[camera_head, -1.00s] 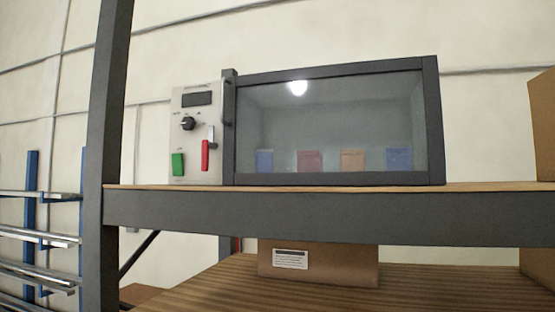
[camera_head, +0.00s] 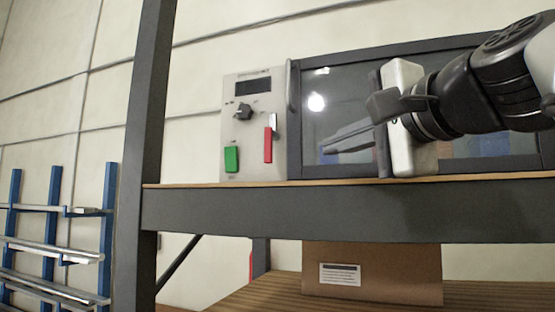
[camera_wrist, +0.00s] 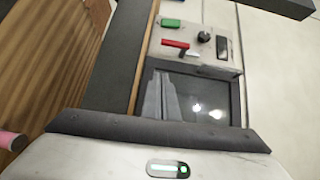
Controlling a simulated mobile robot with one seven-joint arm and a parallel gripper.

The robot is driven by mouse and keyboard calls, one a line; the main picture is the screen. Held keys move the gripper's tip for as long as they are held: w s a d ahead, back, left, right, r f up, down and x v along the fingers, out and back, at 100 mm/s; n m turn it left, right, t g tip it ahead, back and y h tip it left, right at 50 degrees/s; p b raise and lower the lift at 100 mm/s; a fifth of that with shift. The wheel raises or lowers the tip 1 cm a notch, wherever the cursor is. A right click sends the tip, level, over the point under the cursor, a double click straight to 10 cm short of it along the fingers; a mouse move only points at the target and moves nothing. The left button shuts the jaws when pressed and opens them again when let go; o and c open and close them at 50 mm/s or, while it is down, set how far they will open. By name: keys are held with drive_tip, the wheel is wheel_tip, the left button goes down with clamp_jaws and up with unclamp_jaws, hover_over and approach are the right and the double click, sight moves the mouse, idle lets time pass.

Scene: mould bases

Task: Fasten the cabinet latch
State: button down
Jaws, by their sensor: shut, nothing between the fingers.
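The cabinet (camera_head: 300,172) has a dark-framed glass door (camera_head: 345,95), which looks closed, and a pale control panel (camera_head: 243,95) on its left. A red lever (camera_head: 268,146) hangs upright on the panel, with a small metal piece (camera_head: 273,122) at its upper right; I take these as the latch. The red lever also shows in the wrist view (camera_wrist: 175,43). My gripper (camera_head: 326,147) is shut and empty, pointing left in front of the glass, to the right of the lever and apart from it. Its fingers show in the wrist view (camera_wrist: 160,76).
The panel also has a green switch (camera_head: 231,159), a black knob (camera_head: 242,112) and a dark display (camera_head: 253,87). A vertical handle (camera_head: 290,85) is at the door's left edge. A shelf beam (camera_head: 330,208) runs below; a rack post (camera_head: 150,130) stands left. A cardboard box (camera_head: 400,272) is underneath.

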drive_tip(key=shift+a+r, duration=0.1)
drive_tip(key=shift+r, duration=0.55)
drive_tip(key=p, duration=0.2)
approach(272, 138)
drive_tip(key=w+d+f, duration=0.2)
drive_tip(key=w+f, duration=0.1)
drive_tip(key=w, duration=0.2)
drive_tip(key=a, duration=0.2)
drive_tip(key=w+a, duration=0.1)
drive_tip(key=a, duration=0.1)
drive_tip(key=shift+f, duration=0.15)
drive_tip(key=shift+f, duration=0.15)
drive_tip(key=shift+m+t+b, duration=0.3)
drive_tip(key=shift+b, duration=0.45)
